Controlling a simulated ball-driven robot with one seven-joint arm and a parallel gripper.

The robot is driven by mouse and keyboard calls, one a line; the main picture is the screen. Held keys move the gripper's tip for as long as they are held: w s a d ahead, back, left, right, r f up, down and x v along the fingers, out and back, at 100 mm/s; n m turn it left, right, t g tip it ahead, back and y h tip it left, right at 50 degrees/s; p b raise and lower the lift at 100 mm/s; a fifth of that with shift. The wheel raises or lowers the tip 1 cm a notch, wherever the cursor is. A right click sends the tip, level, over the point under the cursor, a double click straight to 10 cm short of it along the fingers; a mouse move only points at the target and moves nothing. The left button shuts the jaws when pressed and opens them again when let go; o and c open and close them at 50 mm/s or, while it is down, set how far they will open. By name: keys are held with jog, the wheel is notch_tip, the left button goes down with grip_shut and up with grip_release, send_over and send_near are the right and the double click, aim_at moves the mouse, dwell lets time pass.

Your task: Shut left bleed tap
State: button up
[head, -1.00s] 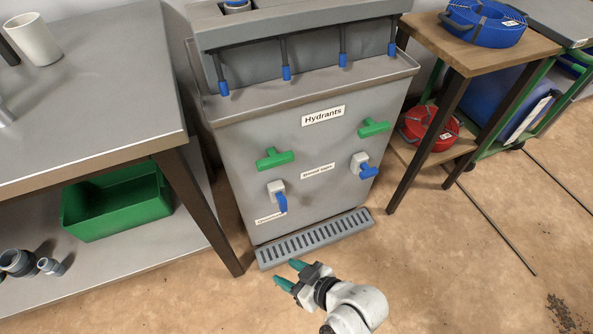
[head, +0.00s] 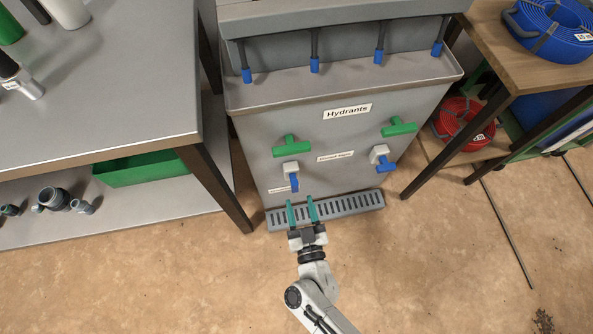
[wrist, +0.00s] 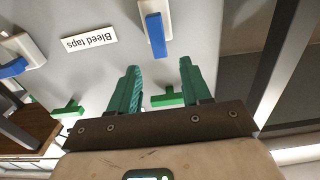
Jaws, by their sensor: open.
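The left bleed tap has a white body (head: 290,167) and a blue lever (head: 294,183) that hangs down the front of the grey cabinet, below the left green T-handle. In the wrist view, which is upside down, its blue lever (wrist: 156,35) lies just beyond the fingertips. My gripper (head: 300,201) is open and empty, just below the lever and over the drain grate. Its two teal fingers (wrist: 160,66) point at the panel, apart from the tap. The right bleed tap (head: 387,166) also has a blue lever, angled down and right.
Two green T-handles sit above the taps, left (head: 291,146) and right (head: 399,127). A slotted drain grate (head: 350,205) juts from the cabinet foot. A metal bench (head: 110,95) stands left, a wooden table (head: 540,65) right. The floor in front is clear.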

aim_at(294, 179)
jog(key=b+x, duration=0.3)
jog(key=x, duration=0.6)
jog(key=shift+w, duration=0.2)
grip_shut()
